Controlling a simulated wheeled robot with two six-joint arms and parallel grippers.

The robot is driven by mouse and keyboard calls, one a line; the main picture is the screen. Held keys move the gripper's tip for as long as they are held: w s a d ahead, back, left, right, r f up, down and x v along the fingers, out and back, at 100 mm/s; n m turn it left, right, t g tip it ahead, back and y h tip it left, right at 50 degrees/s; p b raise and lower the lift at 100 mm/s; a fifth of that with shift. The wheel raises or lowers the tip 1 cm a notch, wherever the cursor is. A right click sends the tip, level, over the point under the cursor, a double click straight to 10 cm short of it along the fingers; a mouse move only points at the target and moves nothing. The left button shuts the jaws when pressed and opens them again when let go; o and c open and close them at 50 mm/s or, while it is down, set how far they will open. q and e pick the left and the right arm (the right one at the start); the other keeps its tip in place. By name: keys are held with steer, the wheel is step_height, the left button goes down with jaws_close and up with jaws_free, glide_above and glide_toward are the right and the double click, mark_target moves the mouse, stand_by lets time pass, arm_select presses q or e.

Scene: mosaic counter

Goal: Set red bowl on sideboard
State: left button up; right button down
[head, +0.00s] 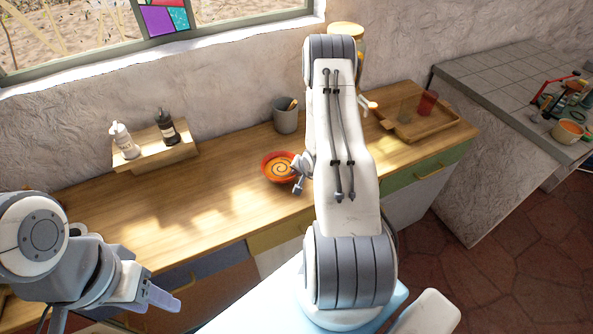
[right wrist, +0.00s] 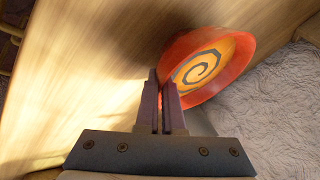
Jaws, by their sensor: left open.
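The red bowl (head: 280,167), with an orange inside and a dark spiral, is over the middle of the wooden-topped sideboard (head: 215,215). I cannot tell whether its base touches the top. My right gripper (head: 299,178) is at the bowl's right side. In the right wrist view its fingers (right wrist: 162,85) are close together at the rim of the red bowl (right wrist: 212,65), shut on it; the fingers hide part of the rim. My left gripper (head: 165,298) is open and empty, low at the left, in front of the sideboard.
A small wooden riser (head: 160,155) with two bottles stands at the back left. A grey cup (head: 286,115) is behind the bowl. A wooden tray (head: 420,122) with a red cup is at the right. A tiled counter (head: 500,75) stands further right. The wood left of the bowl is clear.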

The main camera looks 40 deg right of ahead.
steer(key=shift+w, duration=0.1)
steer(key=shift+f, duration=0.15)
steer(key=c, duration=1)
jaws_free()
steer(key=shift+c, duration=0.2)
